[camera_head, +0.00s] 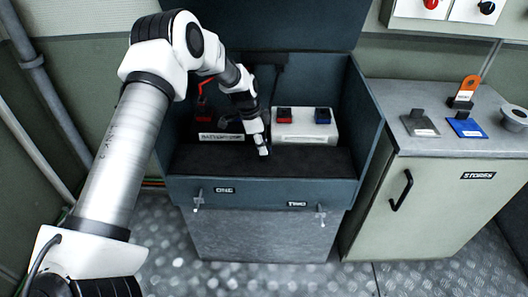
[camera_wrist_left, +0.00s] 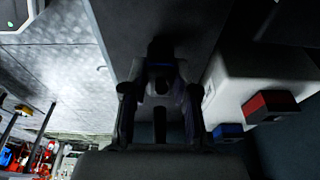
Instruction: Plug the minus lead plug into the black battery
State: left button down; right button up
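The black battery (camera_head: 221,136) sits at the left of the open box, partly hidden behind my left arm. A red plug (camera_head: 203,103) with a red lead stands on its left side. My left gripper (camera_head: 263,150) points down over the dark tray floor, right of the black battery and beside the white battery. In the left wrist view its fingers (camera_wrist_left: 161,72) are close together, in deep shadow. A dark shape shows at the fingertips; whether it is a held plug or shadow I cannot tell. I cannot make out the minus lead plug. My right gripper is out of view.
The white battery (camera_head: 305,131) has a red terminal block (camera_head: 284,115) and a blue one (camera_head: 322,116). The box front edge (camera_head: 258,184) carries two latches. A cabinet top (camera_head: 450,140) at right holds grey, blue and orange items. The tray floor in front of the white battery is clear.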

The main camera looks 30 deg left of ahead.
pick_arm(q)
jog(key=shift+r, duration=0.1)
jog(key=shift+d+p+v, duration=0.15)
jog(key=shift+p+v, duration=0.35)
jog(key=shift+v, duration=0.2)
jog(key=shift+d+p+v, duration=0.15)
jog(key=shift+p+v, duration=0.35)
jog(key=shift+v, duration=0.15)
jog(key=shift+w+r, duration=0.1)
jog(key=shift+w, duration=0.05)
jog(key=p+v, duration=0.3)
jog(key=v, duration=0.1)
jog(key=shift+w+d+r, duration=0.1)
jog(key=shift+w+d, duration=0.15)
jog(key=shift+d, duration=0.15)
